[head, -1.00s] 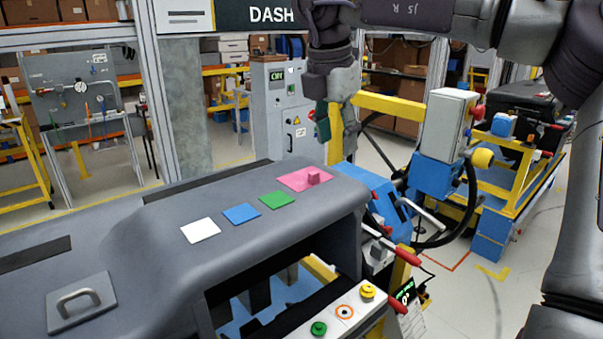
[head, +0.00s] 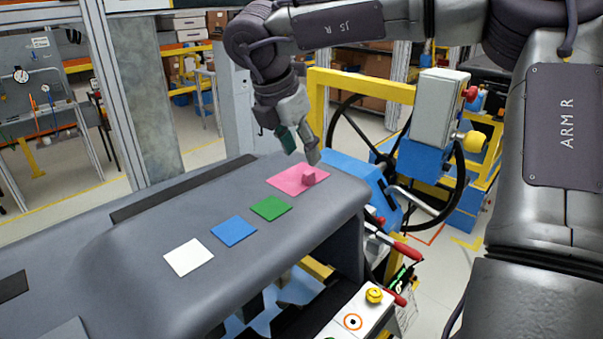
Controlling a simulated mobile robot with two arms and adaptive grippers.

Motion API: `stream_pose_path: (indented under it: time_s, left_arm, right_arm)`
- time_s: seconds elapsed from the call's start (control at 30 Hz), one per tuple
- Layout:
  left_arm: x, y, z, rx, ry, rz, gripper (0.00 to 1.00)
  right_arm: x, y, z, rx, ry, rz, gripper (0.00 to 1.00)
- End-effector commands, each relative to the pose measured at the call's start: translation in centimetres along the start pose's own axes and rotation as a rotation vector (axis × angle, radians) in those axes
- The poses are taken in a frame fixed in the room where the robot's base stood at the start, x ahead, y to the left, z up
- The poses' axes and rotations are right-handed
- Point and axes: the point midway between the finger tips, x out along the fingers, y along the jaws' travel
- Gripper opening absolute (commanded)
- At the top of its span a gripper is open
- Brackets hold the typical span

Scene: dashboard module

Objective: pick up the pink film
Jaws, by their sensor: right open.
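The pink film (head: 285,180) lies flat on top of the grey dashboard module (head: 130,235), near its far right end. A small raised pink tab (head: 308,174) stands on the film's right part. My right gripper (head: 302,158) points down just above and behind the film, close to the tab. Its fingers are apart, with nothing between them. Whether a fingertip touches the film cannot be told from this view. My left gripper is not in view.
Green (head: 271,208), blue (head: 233,231) and white (head: 189,257) squares lie in a row nearer on the dashboard. A blue fixture with red-handled clamps (head: 407,251) stands right of the dashboard. A white box with a yellow button (head: 374,295) is in front.

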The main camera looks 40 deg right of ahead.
Motion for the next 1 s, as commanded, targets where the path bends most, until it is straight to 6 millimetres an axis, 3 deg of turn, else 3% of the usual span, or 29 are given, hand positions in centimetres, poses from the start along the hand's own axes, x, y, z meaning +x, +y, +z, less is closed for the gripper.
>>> stream_pose_path:
  time_s: [0.17, 0.37, 0.53, 0.77, 1.0]
  left_arm:
    - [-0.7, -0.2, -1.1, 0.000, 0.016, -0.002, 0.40]
    - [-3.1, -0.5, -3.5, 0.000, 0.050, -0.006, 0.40]
    - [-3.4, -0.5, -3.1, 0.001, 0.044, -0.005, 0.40]
    - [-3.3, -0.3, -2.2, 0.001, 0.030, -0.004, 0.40]
    - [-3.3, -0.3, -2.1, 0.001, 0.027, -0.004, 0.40]
  right_arm:
    - [1.1, 0.0, 0.1, -0.001, 0.002, -0.002, 0.50]
    - [3.9, -0.1, 0.3, -0.002, 0.004, -0.003, 0.50]
    - [5.7, -0.1, 0.2, 0.001, 0.002, 0.000, 0.50]
    - [5.9, 0.0, 0.2, 0.001, 0.000, 0.002, 0.50]
    - [5.8, 0.0, 0.2, 0.001, 0.000, 0.002, 0.10]
